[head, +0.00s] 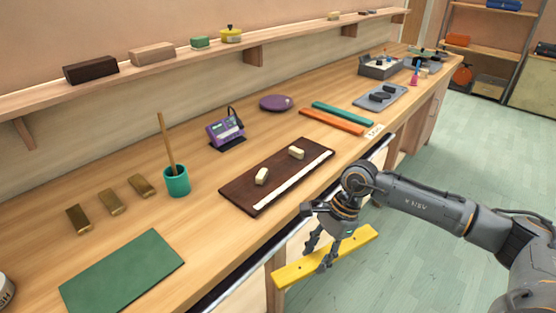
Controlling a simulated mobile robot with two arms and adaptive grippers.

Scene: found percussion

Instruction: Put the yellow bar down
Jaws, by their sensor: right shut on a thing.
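The yellow bar (292,274) is a long flat piece with small dark holes near its ends. My right gripper (326,259) is shut on it near its middle. The bar is held in front of the bench's front edge, over the floor side, and is not on the bench top. It runs from lower left to upper right in the head view. My left gripper is not in view.
The wooden bench (215,240) holds a dark board (240,190) with a white strip and two cream blocks. Orange (331,121) and teal (342,114) bars lie farther back. A green mat (123,272) lies front left, near a teal cup (177,182) with a stick.

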